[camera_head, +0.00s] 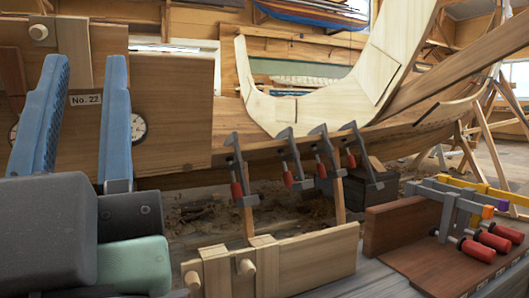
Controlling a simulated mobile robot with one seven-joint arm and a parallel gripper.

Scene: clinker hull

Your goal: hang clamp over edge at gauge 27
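My gripper (85,75) is at the left, close to the camera. Its two blue fingers stand apart with nothing between them, so it is open and empty. Several grey clamps with red handles hang along the hull plank's edge; the nearest clamp (237,170) is left of the others. More clamps (470,215) with red handles lie on a brown wooden rack (425,262) at the right. A label reading "No. 22" (85,100) is on the planking behind my fingers. A round dial (138,128) is partly hidden by the right finger. I see no number 27.
A light board with pegs (310,262) stands low at front centre. The curved hull frame (375,75) rises behind the hanging clamps. A dark block (372,190) sits beyond them. Trestle legs (490,150) stand at the right.

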